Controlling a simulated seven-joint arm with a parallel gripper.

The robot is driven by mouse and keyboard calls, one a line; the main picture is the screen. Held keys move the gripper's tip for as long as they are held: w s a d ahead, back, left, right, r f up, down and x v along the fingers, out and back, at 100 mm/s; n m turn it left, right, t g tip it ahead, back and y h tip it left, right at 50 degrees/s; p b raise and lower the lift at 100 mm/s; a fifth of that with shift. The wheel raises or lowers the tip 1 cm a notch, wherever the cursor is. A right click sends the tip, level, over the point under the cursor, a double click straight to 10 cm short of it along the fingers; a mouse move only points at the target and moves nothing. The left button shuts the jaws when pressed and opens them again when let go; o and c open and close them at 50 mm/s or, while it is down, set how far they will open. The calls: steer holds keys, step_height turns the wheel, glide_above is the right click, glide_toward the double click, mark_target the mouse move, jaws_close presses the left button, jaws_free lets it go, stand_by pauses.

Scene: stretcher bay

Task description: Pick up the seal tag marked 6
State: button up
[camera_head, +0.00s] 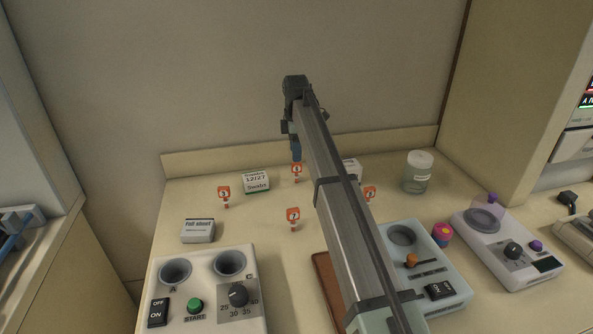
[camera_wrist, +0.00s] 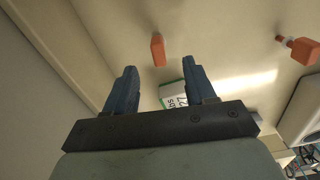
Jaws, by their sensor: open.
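Several small orange seal tags with white faces stand on the counter in the head view: one at the left (camera_head: 224,193), one at the back (camera_head: 296,170), one in the front middle (camera_head: 293,216) and one at the right (camera_head: 369,193). Their digits are too small to read surely. My gripper (camera_head: 296,152) is open and empty above the back tag, its blue finger just over it. In the wrist view, my gripper (camera_wrist: 158,75) shows both blue fingers apart. An orange tag (camera_wrist: 158,50) lies in the gap's direction, beyond the fingertips, and another (camera_wrist: 303,49) is at the right.
A white and green box (camera_head: 256,183) stands left of the back tag. A small grey-white box (camera_head: 198,231) is at the left, a glass jar (camera_head: 416,175) at the back right. Control units (camera_head: 207,262), (camera_head: 425,240) fill the front. The counter between the tags is clear.

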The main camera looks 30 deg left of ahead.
mark_target(297, 171)
steer(key=shift+w+d+f, duration=0.1)
steer(key=shift+f, duration=3.85)
jaws_close()
